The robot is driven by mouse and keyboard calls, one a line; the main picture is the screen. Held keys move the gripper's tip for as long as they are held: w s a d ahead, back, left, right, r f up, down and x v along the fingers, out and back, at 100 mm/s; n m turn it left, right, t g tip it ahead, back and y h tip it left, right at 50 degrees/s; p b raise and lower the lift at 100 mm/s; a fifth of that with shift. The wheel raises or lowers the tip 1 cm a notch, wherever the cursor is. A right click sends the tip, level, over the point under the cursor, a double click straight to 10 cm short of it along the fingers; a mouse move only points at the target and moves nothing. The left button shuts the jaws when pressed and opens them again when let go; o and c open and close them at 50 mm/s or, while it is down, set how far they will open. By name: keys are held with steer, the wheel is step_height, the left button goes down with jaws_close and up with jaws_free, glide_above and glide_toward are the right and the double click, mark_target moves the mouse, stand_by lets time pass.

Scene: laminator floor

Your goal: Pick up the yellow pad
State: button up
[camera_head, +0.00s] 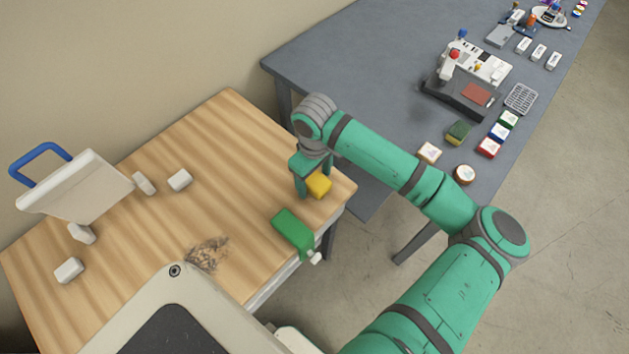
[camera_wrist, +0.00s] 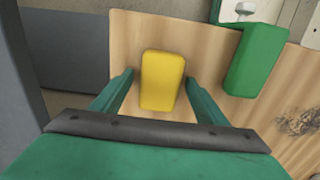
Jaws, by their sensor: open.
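The yellow pad (camera_head: 318,185) is a small rounded block on the wooden table, near its right corner. My gripper (camera_head: 314,188) is right above and beside it, pointing down. In the wrist view the yellow pad (camera_wrist: 162,80) stands between and just beyond the fingertips of my open gripper (camera_wrist: 160,84). There is a gap on each side of the pad, and nothing is held. I cannot tell how far the fingertips are above the table.
A green clamp-like piece (camera_head: 293,233) sits on the table edge close by; it also shows in the wrist view (camera_wrist: 256,58). White blocks (camera_head: 180,180) and a blue-handled white piece (camera_head: 78,185) stand left. A grey table (camera_head: 340,60) with several items lies behind.

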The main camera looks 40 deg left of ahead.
mark_target(314, 180)
steer(key=shift+c, duration=0.3)
steer(key=c, duration=1.2)
steer(key=shift+r, duration=0.1)
steer(key=shift+r, duration=0.45)
steer(key=r, duration=0.2)
steer(key=shift+s+r, duration=0.2)
steer(key=shift+r, duration=0.15)
steer(key=s+d+r, duration=0.2)
steer(key=s+r, duration=0.1)
steer(key=s, duration=0.1)
steer(key=s+d+r, duration=0.2)
steer(key=s+r, duration=0.1)
steer(key=s, duration=0.1)
steer(key=s+d+r, duration=0.2)
steer(key=s+r, duration=0.1)
steer(key=s, duration=0.1)
steer(key=shift+d+r, duration=0.15)
steer(key=shift+d, duration=0.1)
